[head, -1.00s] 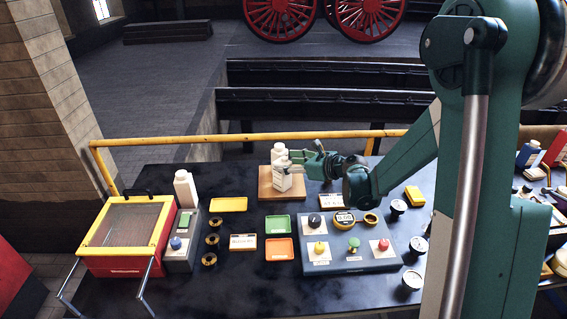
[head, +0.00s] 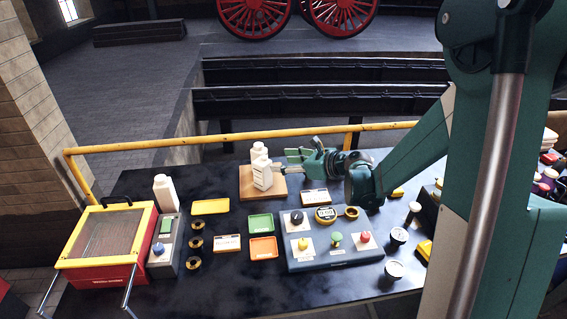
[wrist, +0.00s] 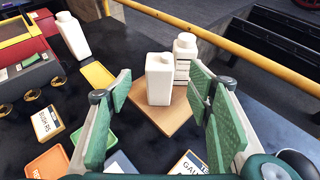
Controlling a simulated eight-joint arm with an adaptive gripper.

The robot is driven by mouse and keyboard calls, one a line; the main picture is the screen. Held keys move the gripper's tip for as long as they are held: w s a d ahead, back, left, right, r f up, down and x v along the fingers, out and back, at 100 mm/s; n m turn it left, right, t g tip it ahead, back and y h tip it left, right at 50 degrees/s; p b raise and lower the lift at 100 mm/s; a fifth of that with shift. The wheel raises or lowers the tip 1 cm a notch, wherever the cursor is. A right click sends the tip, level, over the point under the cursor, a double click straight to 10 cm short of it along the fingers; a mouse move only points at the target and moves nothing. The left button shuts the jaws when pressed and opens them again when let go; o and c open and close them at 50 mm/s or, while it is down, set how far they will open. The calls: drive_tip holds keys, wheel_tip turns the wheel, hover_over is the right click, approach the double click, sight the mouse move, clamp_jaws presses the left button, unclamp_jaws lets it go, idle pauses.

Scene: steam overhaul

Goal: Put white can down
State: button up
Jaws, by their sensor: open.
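A white square can (head: 263,175) stands upright on a wooden board (head: 275,190). In the wrist view, the can (wrist: 159,80) stands on the board (wrist: 146,124) just beyond my fingertips. My gripper (head: 284,164) is to its right in the head view, its fingers spread and empty. In the wrist view, the gripper's green pads (wrist: 162,88) show a wide gap, with the can seen between them and apart from both. A second white container (head: 258,151) with a round cap stands close behind the can on the same board, partly hidden by it.
Another white bottle (head: 165,191) stands at the left behind a grey switch box (head: 165,246). A red box with a yellow frame (head: 105,245) is further left. Yellow, green and orange trays and a control panel (head: 335,250) lie in front. A yellow rail (head: 200,143) runs along the back.

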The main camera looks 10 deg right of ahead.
idle(0.4)
drive_tip(key=s+r+n+g+h, duration=0.1)
drive_tip(key=s+r+n, duration=0.25)
drive_tip(key=s, duration=0.25)
drive_tip(key=s+r+n+h, duration=0.2)
drive_tip(key=s+n, duration=0.3)
drive_tip(key=s, duration=0.1)
drive_tip(key=s+r+n+g+h, duration=0.1)
drive_tip(key=s+r+n, duration=0.1)
drive_tip(key=s+n, duration=0.3)
drive_tip(key=s+d+n+h, duration=0.2)
drive_tip(key=s+d+n, duration=0.2)
drive_tip(key=s, duration=0.7)
drive_tip(key=s+d+n+h, duration=0.3)
drive_tip(key=s+d+n, duration=0.2)
drive_tip(key=s+n, duration=0.4)
drive_tip(key=s, duration=0.3)
drive_tip(key=shift+s+r+h, duration=0.2)
drive_tip(key=shift+r+h, duration=0.1)
drive_tip(key=shift+n, duration=0.25)
wheel_tip(320, 180, down, 11)
drive_tip(key=b, duration=1.1)
